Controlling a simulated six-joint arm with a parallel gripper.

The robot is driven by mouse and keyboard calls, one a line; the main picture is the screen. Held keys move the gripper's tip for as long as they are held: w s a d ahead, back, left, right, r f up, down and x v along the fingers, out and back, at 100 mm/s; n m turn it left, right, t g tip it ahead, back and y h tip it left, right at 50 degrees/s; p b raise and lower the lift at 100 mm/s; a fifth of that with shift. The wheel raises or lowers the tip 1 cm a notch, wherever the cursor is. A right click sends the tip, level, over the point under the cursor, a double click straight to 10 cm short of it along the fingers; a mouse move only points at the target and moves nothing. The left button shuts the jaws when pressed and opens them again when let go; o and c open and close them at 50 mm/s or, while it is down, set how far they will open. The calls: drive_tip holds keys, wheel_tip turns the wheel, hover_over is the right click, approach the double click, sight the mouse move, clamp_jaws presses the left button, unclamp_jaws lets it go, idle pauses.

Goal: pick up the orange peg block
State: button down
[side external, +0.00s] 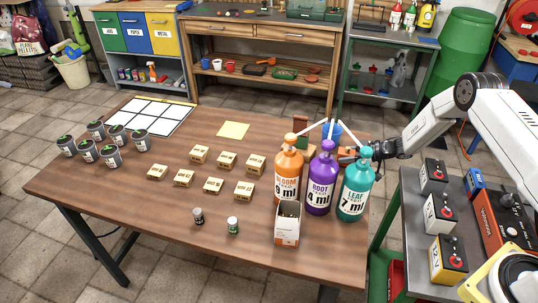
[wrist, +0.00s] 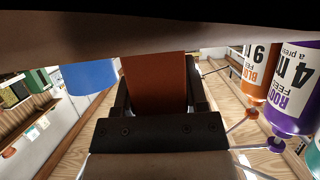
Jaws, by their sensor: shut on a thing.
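The orange peg block (wrist: 155,80) is a plain rust-orange block in the wrist view. It stands between the two dark fingers of my gripper (wrist: 157,92), which is shut on it. In the side view my gripper (side external: 362,151) reaches in from the right, behind the teal bottle, and is partly hidden. A small orange patch, apparently the block (side external: 346,152), shows between the purple and teal bottles. I cannot tell whether the block touches the table.
Orange (side external: 288,175), purple (side external: 320,183) and teal (side external: 356,190) pump bottles stand close in front of my gripper. A blue cup (side external: 332,131) is just behind it. Small cardboard boxes (side external: 227,160) and grey cans (side external: 88,152) stand further left. The table's front left (side external: 100,190) is clear.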

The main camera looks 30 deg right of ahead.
drive_tip(key=shift+r, duration=0.5)
drive_tip(key=s+a+r, duration=0.2)
drive_tip(key=s+r, duration=0.9)
drive_tip(key=s, duration=0.2)
drive_tip(key=shift+s+a, duration=0.15)
drive_tip(key=shift+s, duration=0.25)
drive_tip(key=shift+s, duration=0.15)
